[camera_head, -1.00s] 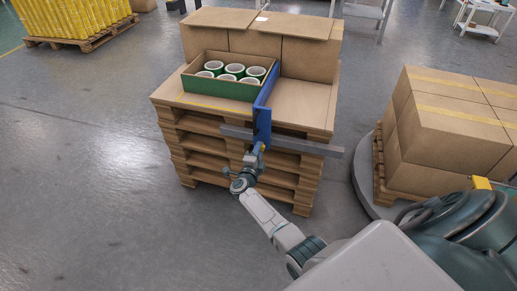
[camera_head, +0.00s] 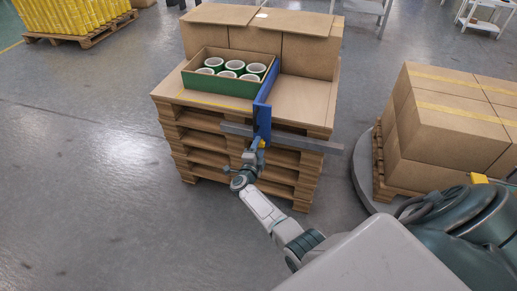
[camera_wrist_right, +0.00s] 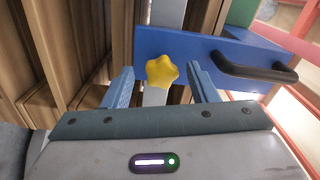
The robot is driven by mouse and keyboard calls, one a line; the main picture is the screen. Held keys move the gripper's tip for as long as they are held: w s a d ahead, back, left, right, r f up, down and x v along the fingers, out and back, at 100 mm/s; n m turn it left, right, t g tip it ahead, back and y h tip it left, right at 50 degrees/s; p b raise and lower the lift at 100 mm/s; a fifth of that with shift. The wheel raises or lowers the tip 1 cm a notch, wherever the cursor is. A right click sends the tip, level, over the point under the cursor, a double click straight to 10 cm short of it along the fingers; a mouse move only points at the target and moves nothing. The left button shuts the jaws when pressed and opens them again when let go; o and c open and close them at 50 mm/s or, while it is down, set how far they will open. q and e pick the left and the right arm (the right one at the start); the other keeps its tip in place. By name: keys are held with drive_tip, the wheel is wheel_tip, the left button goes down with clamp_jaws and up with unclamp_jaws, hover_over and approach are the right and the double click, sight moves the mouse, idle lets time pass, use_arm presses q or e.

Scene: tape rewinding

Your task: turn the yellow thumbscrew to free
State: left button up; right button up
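The yellow thumbscrew (camera_wrist_right: 162,71) is a lobed knob on the blue bracket (camera_wrist_right: 215,62) in the right wrist view. It is a small yellow spot (camera_head: 262,143) in the head view, at the low front end of the blue bracket (camera_head: 262,118). My right gripper (camera_wrist_right: 160,82) is open, with one finger on each side of the thumbscrew and visible gaps between. In the head view my right gripper (camera_head: 256,150) is in front of the pallet stack's near edge, close to the bracket. My left gripper is not in view.
A grey bar (camera_head: 312,146) crosses the pallet stack (camera_head: 185,135) front behind the bracket. A green box (camera_head: 215,85) of tape rolls sits left of the bracket. A black handle (camera_wrist_right: 262,72) is right of the thumbscrew. Cartons (camera_head: 445,130) stand at right; the floor at left is clear.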

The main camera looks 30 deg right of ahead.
drive_tip(key=shift+s+a, duration=0.35)
drive_tip(key=shift+a, duration=0.1)
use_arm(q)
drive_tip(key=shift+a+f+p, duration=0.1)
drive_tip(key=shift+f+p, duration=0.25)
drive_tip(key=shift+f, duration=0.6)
use_arm(e)
drive_tip(key=v, duration=0.9)
drive_tip(key=shift+s+a, duration=0.2)
drive_tip(key=shift+a, duration=0.1)
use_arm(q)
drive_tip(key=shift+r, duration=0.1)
